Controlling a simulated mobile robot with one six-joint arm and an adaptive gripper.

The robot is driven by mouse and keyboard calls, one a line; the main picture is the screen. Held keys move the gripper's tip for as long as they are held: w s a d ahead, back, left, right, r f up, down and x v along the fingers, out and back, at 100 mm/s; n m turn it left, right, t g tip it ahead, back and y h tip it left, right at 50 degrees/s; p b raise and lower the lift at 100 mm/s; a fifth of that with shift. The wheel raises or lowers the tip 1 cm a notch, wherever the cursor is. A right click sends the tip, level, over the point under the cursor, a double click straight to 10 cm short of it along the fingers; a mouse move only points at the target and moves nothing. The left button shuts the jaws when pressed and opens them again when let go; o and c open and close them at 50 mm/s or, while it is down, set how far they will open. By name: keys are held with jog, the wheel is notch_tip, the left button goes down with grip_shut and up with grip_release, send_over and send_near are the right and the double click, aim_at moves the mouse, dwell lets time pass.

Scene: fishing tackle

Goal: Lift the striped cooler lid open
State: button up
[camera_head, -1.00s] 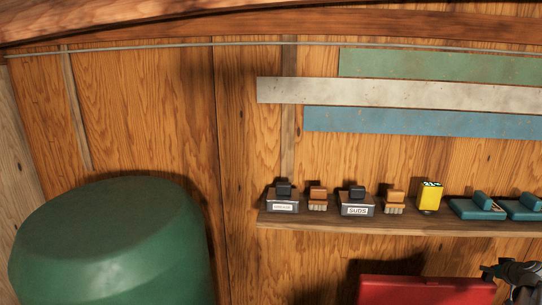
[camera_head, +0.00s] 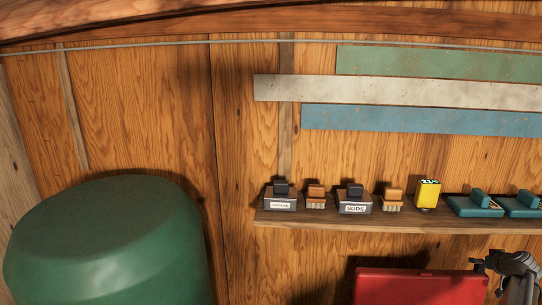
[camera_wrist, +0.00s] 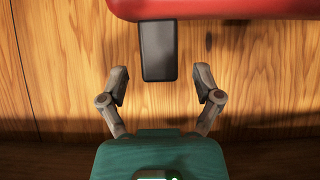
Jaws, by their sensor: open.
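A red box-like thing (camera_head: 420,288) shows at the bottom edge of the head view, below the shelf; its lower part is cut off. No stripes show on it, so I cannot confirm it as the cooler. In the wrist view a red rounded edge (camera_wrist: 225,9) crosses the top, with a dark grey flat tab (camera_wrist: 159,50) hanging below it. My gripper (camera_wrist: 161,82) is open, its two fingers apart on either side of the tab's lower end, with nothing seen between them. In the head view my gripper (camera_head: 508,265) is at the lower right, beside the red thing's right end.
A large green rounded container (camera_head: 105,245) stands at the lower left. A wooden shelf (camera_head: 330,222) runs along the plank wall above the red thing, holding several small boxes, a yellow pack (camera_head: 427,194) and teal items (camera_head: 475,206). Painted boards hang above.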

jog(key=shift+s+r, duration=0.1)
dwell(0.4)
jog(key=p+v, duration=0.4)
jog(key=v, duration=0.2)
jog(key=shift+s+r, duration=0.25)
jog(key=shift+s, duration=0.05)
dwell(0.5)
jog(key=shift+a, duration=0.1)
